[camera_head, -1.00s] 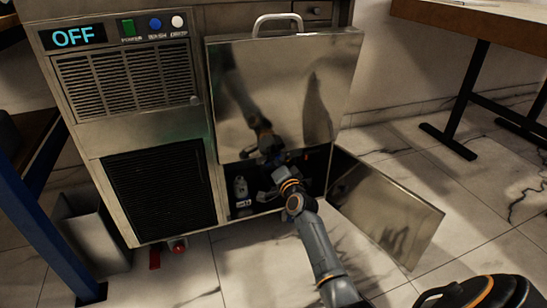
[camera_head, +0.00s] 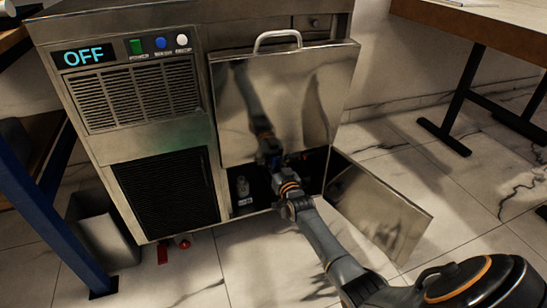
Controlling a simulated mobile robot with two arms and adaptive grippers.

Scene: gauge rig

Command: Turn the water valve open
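A steel machine (camera_head: 160,135) stands ahead, its display reading OFF. A small red part (camera_head: 183,242) sits low at its bottom edge, with a red flat piece (camera_head: 163,254) beside it near the floor; either may belong to the water valve, but they are too small to tell. My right gripper (camera_head: 277,166), on the arm from the lower right, is at the machine's open lower compartment, right of and above the red parts. Its fingers are dark and partly hidden, so I cannot tell whether they are open. My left gripper is not in view.
A bottle (camera_head: 243,188) stands in the compartment. A lower door panel (camera_head: 378,210) hangs open to the right; a steel panel with a handle (camera_head: 285,105) is above. A grey bin (camera_head: 100,232) and blue table leg (camera_head: 48,225) are at left. Marble floor lies clear in front.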

